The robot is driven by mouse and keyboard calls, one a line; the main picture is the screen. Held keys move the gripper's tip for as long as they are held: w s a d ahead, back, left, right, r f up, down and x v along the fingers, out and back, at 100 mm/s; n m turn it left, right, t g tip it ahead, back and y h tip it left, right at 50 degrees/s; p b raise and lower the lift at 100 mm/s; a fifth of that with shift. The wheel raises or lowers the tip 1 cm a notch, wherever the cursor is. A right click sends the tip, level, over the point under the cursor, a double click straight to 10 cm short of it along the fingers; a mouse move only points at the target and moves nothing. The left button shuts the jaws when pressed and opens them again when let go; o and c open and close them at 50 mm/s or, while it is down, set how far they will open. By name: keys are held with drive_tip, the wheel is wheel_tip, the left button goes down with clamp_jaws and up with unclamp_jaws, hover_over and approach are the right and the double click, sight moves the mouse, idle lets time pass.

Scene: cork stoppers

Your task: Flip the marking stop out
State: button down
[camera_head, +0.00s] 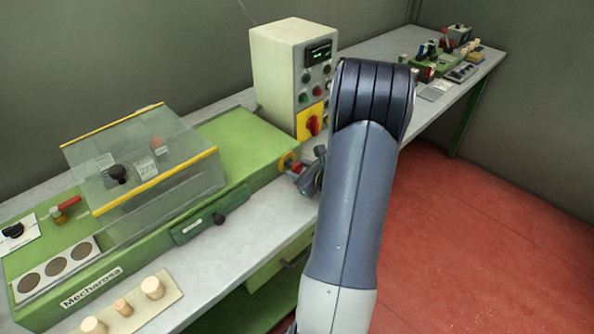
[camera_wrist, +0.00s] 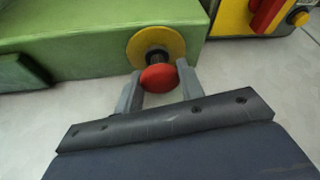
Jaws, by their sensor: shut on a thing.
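A red round knob (camera_wrist: 159,77) sits on a dark shaft in front of a yellow disc (camera_wrist: 156,45) on the end face of the green machine (camera_wrist: 90,35). In the head view the yellow disc (camera_head: 287,161) is at the machine's right end. My gripper (camera_wrist: 160,86) has one finger on each side of the red knob and is shut on it. In the head view my gripper (camera_head: 308,178) is partly hidden by my arm. No part is labelled as a marking stop, so I cannot tell which part that is.
A clear cover (camera_head: 145,165) with yellow edges stands over the machine. A control box (camera_head: 290,75) with a red switch on yellow stands behind the machine's right end. Cork stoppers (camera_head: 152,288) stand on a board at the front left.

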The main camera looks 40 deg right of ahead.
drive_tip(key=shift+s+f, duration=0.1)
drive_tip(key=c, duration=0.9)
unclamp_jaws()
drive_tip(key=shift+s, duration=0.1)
drive_tip(key=v, duration=1.1)
drive_tip(key=shift+b, duration=0.35)
